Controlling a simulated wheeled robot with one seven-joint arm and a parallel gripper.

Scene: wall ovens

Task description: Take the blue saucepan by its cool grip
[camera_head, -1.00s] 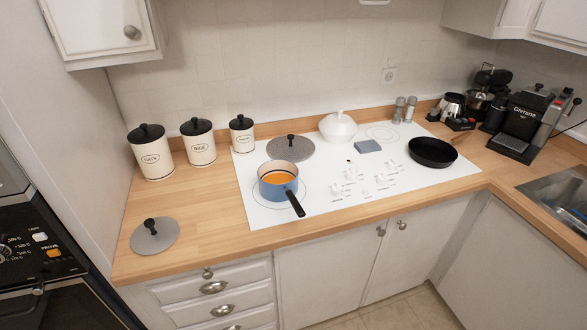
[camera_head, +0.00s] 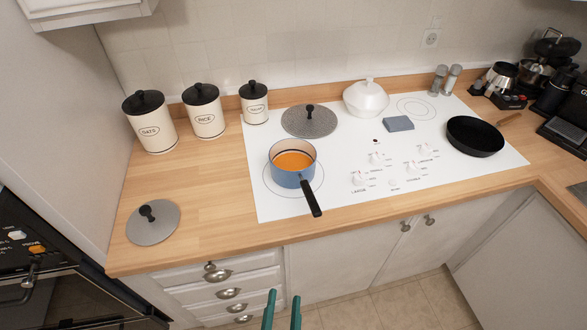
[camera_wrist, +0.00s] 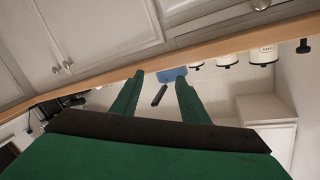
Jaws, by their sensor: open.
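The blue saucepan (camera_head: 291,178) sits on the front left burner of the white cooktop, with orange contents inside. Its black handle (camera_head: 312,199) points toward the front edge of the counter. In the wrist view the saucepan (camera_wrist: 172,74) and its handle (camera_wrist: 160,95) show between the fingers, partly cut off by the counter edge. My gripper (camera_head: 283,294) has green fingers, is open and empty, and is in front of the drawers, below the counter top and apart from the saucepan. It also shows large in the wrist view (camera_wrist: 158,80).
A grey lid (camera_head: 153,224) lies on the wooden counter at left; another lid (camera_head: 309,122) lies behind the saucepan. A white pot (camera_head: 366,100), blue-grey block (camera_head: 398,124) and black frying pan (camera_head: 475,137) stand on the cooktop (camera_head: 340,190). Canisters (camera_head: 204,118) line the wall.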

